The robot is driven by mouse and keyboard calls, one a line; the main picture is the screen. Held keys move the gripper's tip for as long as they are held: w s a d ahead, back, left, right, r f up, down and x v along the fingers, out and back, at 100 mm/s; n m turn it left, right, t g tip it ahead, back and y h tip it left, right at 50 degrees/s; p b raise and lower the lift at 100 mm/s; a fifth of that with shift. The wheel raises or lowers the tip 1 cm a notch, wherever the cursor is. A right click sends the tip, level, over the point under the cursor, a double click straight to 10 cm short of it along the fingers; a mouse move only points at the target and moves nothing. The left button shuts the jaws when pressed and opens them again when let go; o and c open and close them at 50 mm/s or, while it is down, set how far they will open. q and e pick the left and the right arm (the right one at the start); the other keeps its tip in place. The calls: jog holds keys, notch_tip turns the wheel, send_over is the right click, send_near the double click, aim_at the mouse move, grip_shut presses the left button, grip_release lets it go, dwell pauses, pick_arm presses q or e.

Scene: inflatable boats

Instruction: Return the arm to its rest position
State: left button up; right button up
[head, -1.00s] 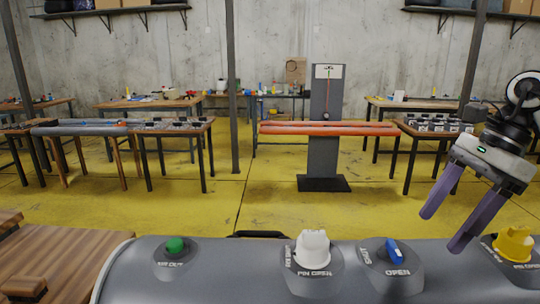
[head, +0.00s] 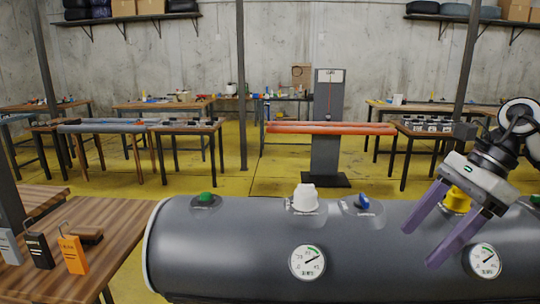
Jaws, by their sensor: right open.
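My right gripper (head: 440,238) comes in from the right with its two purple fingers spread apart, open and empty. It hangs in front of the right part of a grey inflatable boat tube (head: 250,245). The yellow valve cap (head: 457,200) shows partly behind its fingers. Whether a finger touches the tube cannot be told. On top of the tube sit a green cap (head: 206,198), a white cap (head: 305,198) and a blue valve (head: 363,202). My left gripper is not in view.
Two pressure gauges, one in the middle (head: 307,262) and one at right (head: 484,260), face me on the tube. A wooden table (head: 110,225) at left holds an orange tag (head: 73,254) and a black tag (head: 39,250). Yellow floor lies open behind.

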jog(key=s+a+f+m+t+y, duration=0.1)
jog(key=a+f+m+t+y, duration=0.25)
jog(key=a+m+y, duration=0.6)
jog(key=a+f+m+t+y, duration=0.2)
jog(key=a+f+m+y, duration=0.25)
jog(key=a, duration=1.05)
jog(key=s+d+f+m+t+h, duration=0.1)
jog(key=d+f+m+t+h, duration=0.5)
jog(key=f+m, duration=0.6)
jog(key=s+d+f+m+t+h, duration=0.2)
jog(key=d+f+m+t+h, duration=0.4)
jog(key=m, duration=1)
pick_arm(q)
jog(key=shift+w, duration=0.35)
pick_arm(e)
jog(key=s+d+f+m+g+h, duration=0.1)
jog(key=s+f+m+g+h, duration=0.4)
jog(key=s+f, duration=1.3)
jog(key=m+g, duration=0.4)
jog(key=shift+s+d+f+m, duration=0.3)
jog(key=shift+s+d, duration=0.1)
